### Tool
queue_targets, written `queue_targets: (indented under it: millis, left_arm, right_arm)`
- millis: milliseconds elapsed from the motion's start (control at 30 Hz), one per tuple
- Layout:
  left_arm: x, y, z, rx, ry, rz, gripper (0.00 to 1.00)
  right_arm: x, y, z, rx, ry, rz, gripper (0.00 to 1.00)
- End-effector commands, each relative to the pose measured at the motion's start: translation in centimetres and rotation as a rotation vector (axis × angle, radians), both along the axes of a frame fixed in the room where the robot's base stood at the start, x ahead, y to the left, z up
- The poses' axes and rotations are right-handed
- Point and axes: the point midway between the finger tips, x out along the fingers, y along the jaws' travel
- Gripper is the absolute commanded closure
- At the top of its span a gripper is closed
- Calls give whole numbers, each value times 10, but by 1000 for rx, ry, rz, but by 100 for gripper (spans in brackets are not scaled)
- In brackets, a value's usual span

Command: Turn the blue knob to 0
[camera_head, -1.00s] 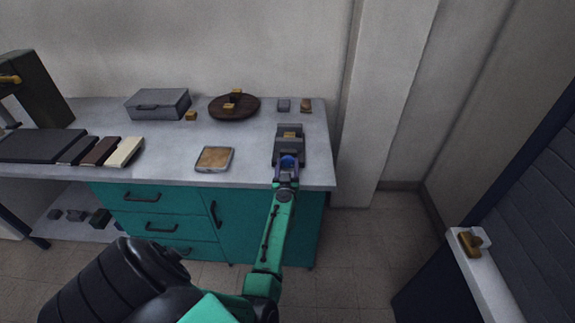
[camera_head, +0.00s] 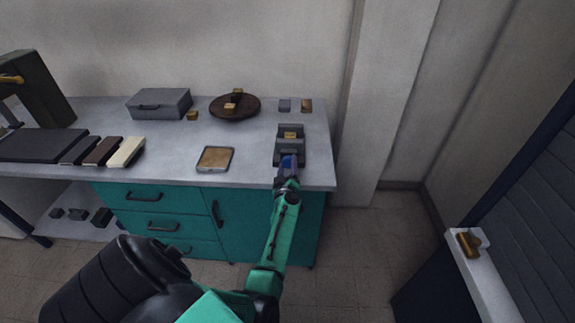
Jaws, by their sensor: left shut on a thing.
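The blue knob (camera_head: 289,161) is on the front part of a grey device (camera_head: 290,137) near the right end of the counter. The device has a yellow-brown block on its upper part. My left gripper (camera_head: 288,167) reaches up from below and is shut on the blue knob, with its fingers around it. The knob is partly hidden by the gripper, and its markings are too small to read. My right gripper is not in view.
The counter (camera_head: 180,160) carries a tan-topped tray (camera_head: 215,158), a round brown board (camera_head: 235,107) with small blocks, a grey box (camera_head: 159,103) and several dark and cream slabs at left. A wall pillar stands right of the counter.

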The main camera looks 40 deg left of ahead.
Motion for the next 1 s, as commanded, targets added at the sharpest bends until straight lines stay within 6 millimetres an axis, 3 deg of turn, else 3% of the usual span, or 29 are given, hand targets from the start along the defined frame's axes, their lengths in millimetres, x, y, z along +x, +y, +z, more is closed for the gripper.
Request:
queue_targets:
  millis: [1000]
  left_arm:
    - [2, -2, -1, -753, -572, -9, 96]
  right_arm:
    - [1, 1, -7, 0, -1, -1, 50]
